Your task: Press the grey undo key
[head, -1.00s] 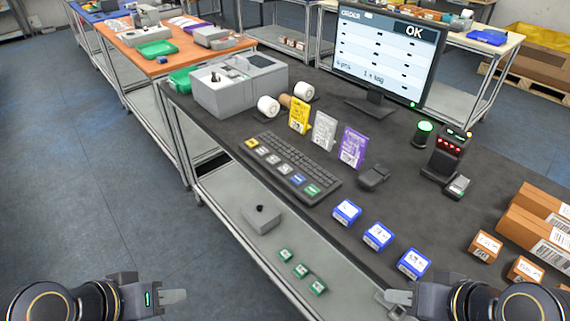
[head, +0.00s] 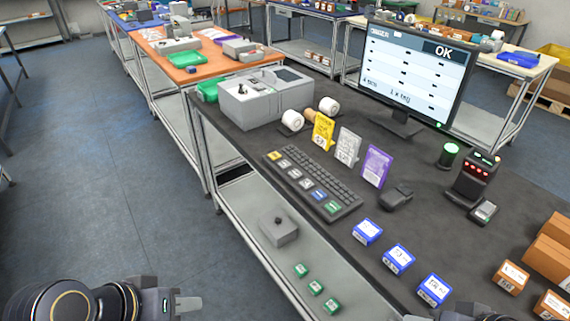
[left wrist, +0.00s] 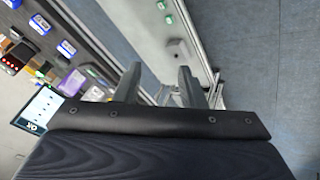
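A dark keyboard (head: 325,177) lies along the left edge of the black table. Its front row has a yellow key (head: 274,156), several pale grey keys (head: 295,174), a blue key (head: 319,195) and a green key (head: 333,207). The key labels are too small to read, so I cannot tell which grey key is undo. My left gripper (head: 182,304) is low at the left, away from the table and keyboard. In the left wrist view its fingers (left wrist: 158,78) stand apart with nothing between. My right gripper (head: 425,318) is mostly cut off at the bottom edge.
Yellow, white and purple cards (head: 376,167) stand behind the keyboard. Blue boxes (head: 398,259) lie to its right. A grey box-shaped unit (head: 262,98) stands at its far end. The monitor (head: 412,68) reads OK. A lower shelf (head: 258,207) holds a grey box and small green boxes.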

